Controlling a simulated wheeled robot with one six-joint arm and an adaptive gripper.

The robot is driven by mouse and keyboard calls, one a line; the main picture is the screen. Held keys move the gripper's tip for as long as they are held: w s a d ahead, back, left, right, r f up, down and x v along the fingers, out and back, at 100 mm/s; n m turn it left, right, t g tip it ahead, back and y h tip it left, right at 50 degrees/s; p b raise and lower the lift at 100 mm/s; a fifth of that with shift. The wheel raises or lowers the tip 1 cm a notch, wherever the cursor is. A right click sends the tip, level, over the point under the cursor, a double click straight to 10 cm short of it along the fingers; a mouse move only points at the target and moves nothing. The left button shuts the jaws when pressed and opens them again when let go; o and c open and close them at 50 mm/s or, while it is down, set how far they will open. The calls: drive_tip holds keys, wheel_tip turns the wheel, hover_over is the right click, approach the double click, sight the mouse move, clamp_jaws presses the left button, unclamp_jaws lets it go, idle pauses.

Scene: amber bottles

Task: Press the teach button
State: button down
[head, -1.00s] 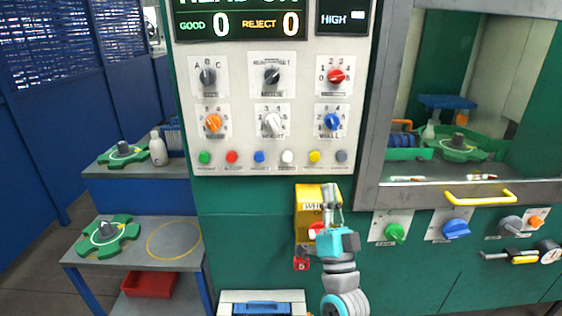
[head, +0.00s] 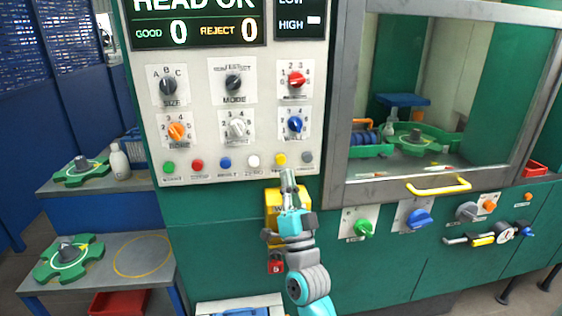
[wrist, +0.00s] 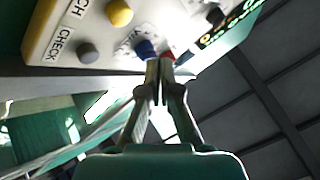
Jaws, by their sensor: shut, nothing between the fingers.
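The teach button is the yellow button (head: 279,159) in the bottom row of the light control panel (head: 205,110). In the wrist view the yellow button (wrist: 119,13) is at the upper left, by a label ending in "CH". My gripper (head: 287,174) is shut and empty, pointing up just below the yellow button in the head view. In the wrist view my gripper (wrist: 160,65) is right of and below the yellow button. I cannot tell the depth gap; no contact shows.
The grey check button (head: 307,157) and white button (head: 253,161) flank the yellow one. Rotary knobs, including a blue one (head: 295,124), sit above. A yellow box (head: 272,205) juts out below the panel, behind my gripper. A window with a yellow handle (head: 438,186) is at the right.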

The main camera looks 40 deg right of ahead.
sight(281, 159)
drive_tip(key=shift+w+d, duration=0.7)
drive_tip(key=shift+w, duration=0.3)
drive_tip(key=shift+w+d, duration=0.65)
drive_tip(key=shift+w, duration=0.3)
drive_tip(key=shift+w+d, duration=0.1)
drive_tip(key=shift+w, duration=0.05)
drive_tip(key=shift+w+d, duration=0.1)
drive_tip(key=shift+w, duration=0.1)
drive_tip(key=shift+w+d, duration=0.35)
drive_tip(key=shift+w, duration=0.05)
idle(1.4)
drive_tip(key=shift+s, duration=0.1)
drive_tip(key=shift+s+a, duration=0.1)
drive_tip(key=shift+s, duration=0.5)
drive_tip(key=shift+s+a, duration=0.1)
drive_tip(key=shift+a, duration=0.1)
